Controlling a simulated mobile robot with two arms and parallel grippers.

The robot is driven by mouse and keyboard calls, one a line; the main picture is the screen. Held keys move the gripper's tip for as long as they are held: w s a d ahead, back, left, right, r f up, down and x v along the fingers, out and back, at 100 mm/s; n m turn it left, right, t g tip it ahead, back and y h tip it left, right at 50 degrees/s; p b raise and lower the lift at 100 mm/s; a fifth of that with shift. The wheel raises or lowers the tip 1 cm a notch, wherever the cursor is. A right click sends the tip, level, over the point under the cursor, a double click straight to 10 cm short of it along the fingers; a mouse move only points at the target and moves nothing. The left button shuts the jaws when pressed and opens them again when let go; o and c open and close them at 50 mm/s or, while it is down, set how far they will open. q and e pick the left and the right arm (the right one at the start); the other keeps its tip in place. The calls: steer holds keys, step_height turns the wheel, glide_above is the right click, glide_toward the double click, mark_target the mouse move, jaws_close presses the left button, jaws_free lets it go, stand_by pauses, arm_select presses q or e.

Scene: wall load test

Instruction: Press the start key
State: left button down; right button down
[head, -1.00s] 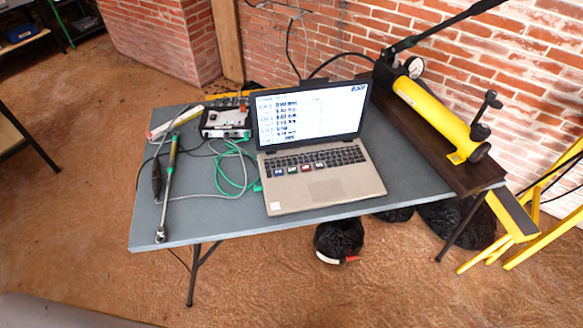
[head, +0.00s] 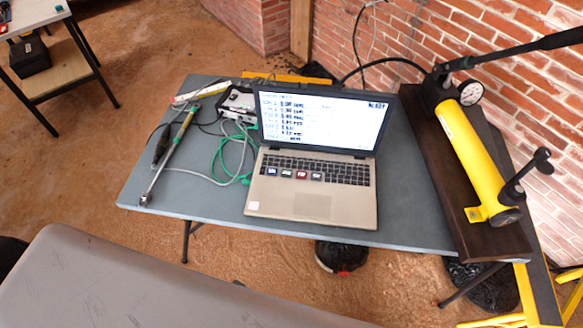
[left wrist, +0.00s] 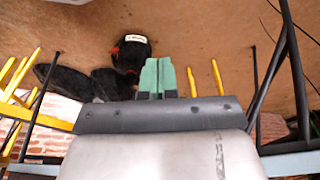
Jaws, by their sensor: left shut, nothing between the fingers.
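An open laptop (head: 318,150) stands on a grey-blue folding table (head: 400,215), its lit screen (head: 322,120) showing rows of text. Four coloured caps sit on its lower keyboard: a blue key (head: 268,170), a green key (head: 286,173), a red key (head: 301,174) and a black key (head: 317,176). Their labels are too small to read. My left gripper (left wrist: 157,75) shows in the left wrist view, its green fingers together with nothing between them. It is not seen in the head view, and the left wrist view does not show the laptop. My right gripper is not in view.
A yellow hand pump (head: 475,160) on a dark board fills the table's right side. A torque wrench (head: 170,155), a measuring box (head: 237,102) and green cables (head: 222,150) lie left of the laptop. Black bags (head: 340,257) sit below. A brick wall (head: 420,45) stands behind.

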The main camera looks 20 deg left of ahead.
arm_select(q)
steer(key=w+r+n+t+p, duration=0.1)
steer(key=w+r, duration=0.2)
steer(key=r, duration=0.5)
steer(key=w+d+r+n, duration=0.15)
steer(key=w+r, duration=0.25)
steer(key=r, duration=0.4)
steer(key=w+r+n+t+p, duration=0.1)
steer(key=w+r, duration=0.2)
steer(key=r, duration=0.5)
steer(key=w+d+r+n+t+h, duration=0.1)
steer(key=w+n+t+h, duration=0.1)
steer(key=w+n, duration=0.7)
steer(key=w+d+n+t+h, duration=0.1)
steer(key=w+n+h, duration=0.1)
steer(key=w+n, duration=0.8)
steer(key=w, duration=0.7)
steer(key=shift+w+d+r+t+h, duration=0.3)
steer(key=shift+w+d+r+t, duration=0.05)
steer(key=shift+t, duration=0.05)
